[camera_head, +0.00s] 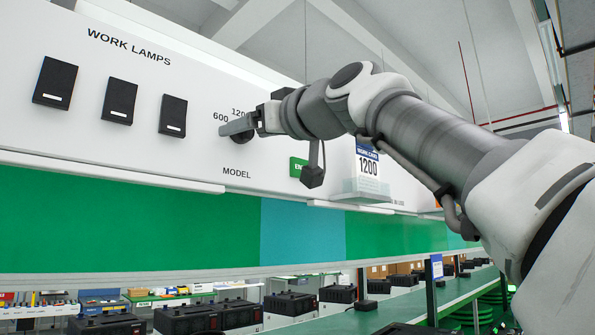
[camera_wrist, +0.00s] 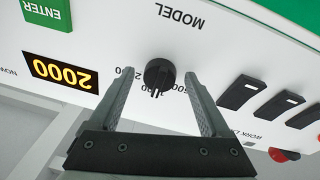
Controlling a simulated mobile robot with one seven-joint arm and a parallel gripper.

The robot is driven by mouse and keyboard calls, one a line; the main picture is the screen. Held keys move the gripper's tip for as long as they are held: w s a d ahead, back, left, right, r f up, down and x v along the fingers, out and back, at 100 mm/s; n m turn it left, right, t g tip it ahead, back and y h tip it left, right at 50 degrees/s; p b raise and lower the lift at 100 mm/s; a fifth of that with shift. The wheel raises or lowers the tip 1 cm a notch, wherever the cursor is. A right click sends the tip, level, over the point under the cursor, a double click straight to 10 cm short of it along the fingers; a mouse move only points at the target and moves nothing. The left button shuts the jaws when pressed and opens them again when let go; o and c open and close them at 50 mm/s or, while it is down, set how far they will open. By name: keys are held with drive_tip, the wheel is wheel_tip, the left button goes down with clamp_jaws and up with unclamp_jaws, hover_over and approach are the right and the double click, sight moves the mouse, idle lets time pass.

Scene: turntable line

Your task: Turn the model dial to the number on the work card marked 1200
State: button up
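Number 600 shows beside the dial; the 1200 label is partly hidden. Which number the dial points to is unclear. The work card (camera_head: 368,168) reads 1200. The display (camera_wrist: 62,70) reads 2000.
A green ENTER button (camera_wrist: 47,14) is on the panel near the display; it also shows in the head view (camera_head: 298,167). Three black WORK LAMPS switches (camera_head: 119,101) are left of the dial. A red button (camera_wrist: 284,155) shows in the wrist view.

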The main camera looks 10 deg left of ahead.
drive_tip(key=b+v, duration=0.4)
drive_tip(key=v, duration=1.3)
drive_tip(key=shift+d+b, duration=0.2)
drive_tip(key=shift+b, duration=0.1)
drive_tip(key=shift+f, duration=0.15)
drive_tip(key=w+d+f+m+g+h+p, duration=0.1)
drive_tip(key=w+d+f+m+h+p, duration=0.2)
drive_tip(key=f, duration=0.9)
drive_tip(key=w+d+f+m+g+h+p, duration=0.1)
drive_tip(key=d+f+m+g+h, duration=0.25)
drive_tip(key=f, duration=0.95)
drive_tip(key=s+d+f+m+g+h+p, duration=0.1)
drive_tip(key=s+f, duration=0.3)
drive_tip(key=f, duration=0.5)
drive_tip(key=s+d+f+m+g+h+p, duration=0.1)
drive_tip(key=s+d+f+m+h, duration=0.1)
drive_tip(key=f, duration=0.7)
drive_tip(key=s+d+f+m+g+h, duration=0.1)
drive_tip(key=s+d+f+h, duration=0.3)
drive_tip(key=f, duration=0.5)
drive_tip(key=shift+s+d+f+m+p, duration=0.4)
drive_tip(key=shift+s+d+m, duration=0.15)
drive_tip(key=shift+s, duration=0.25)
